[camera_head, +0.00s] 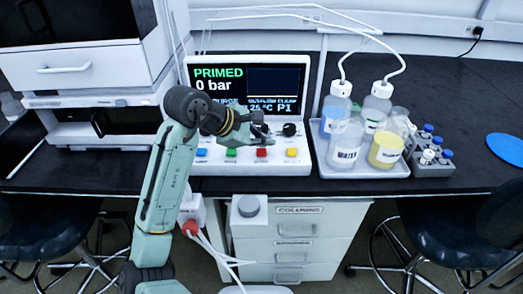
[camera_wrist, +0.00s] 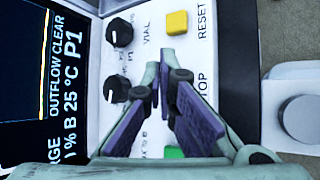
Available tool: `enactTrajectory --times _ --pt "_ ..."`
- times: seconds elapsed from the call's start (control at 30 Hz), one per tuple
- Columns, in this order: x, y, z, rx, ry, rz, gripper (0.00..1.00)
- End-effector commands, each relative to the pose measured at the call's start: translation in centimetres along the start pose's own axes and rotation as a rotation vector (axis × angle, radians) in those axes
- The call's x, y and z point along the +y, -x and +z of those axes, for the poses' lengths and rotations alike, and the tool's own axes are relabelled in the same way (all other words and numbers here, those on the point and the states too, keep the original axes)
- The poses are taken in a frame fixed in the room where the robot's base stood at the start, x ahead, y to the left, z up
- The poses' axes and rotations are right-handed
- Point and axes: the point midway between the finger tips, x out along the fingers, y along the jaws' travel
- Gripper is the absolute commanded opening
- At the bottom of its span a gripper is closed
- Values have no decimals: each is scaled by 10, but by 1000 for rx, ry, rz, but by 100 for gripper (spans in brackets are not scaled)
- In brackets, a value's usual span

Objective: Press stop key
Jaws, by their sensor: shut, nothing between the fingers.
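The pump unit (camera_head: 250,182) stands on the dark bench with a row of coloured keys along its lower front. The red key (camera_head: 262,153) lies between the green key (camera_head: 231,153) and the yellow key (camera_head: 292,153). In the wrist view the yellow key (camera_wrist: 177,22) is labelled RESET. A partly covered "STOP" label shows beside my fingers, which hide its key there. My gripper (camera_head: 264,131) is shut and empty, in front of the panel just above the red key. It also shows in the wrist view (camera_wrist: 163,75). I cannot tell whether it touches the panel.
The screen (camera_head: 247,90) reads PRIMED, 0 bar. Black knobs (camera_wrist: 120,32) sit close to my fingers. A tray (camera_head: 365,173) of bottles stands to the right, with a vial rack (camera_head: 431,169) beside it. A grey round knob (camera_head: 249,206) is below the bench edge.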

Motion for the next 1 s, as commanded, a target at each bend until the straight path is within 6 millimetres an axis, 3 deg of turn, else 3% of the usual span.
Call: enactTrajectory --times 1.0 --pt "-4 -6 -4 0 0 0 0"
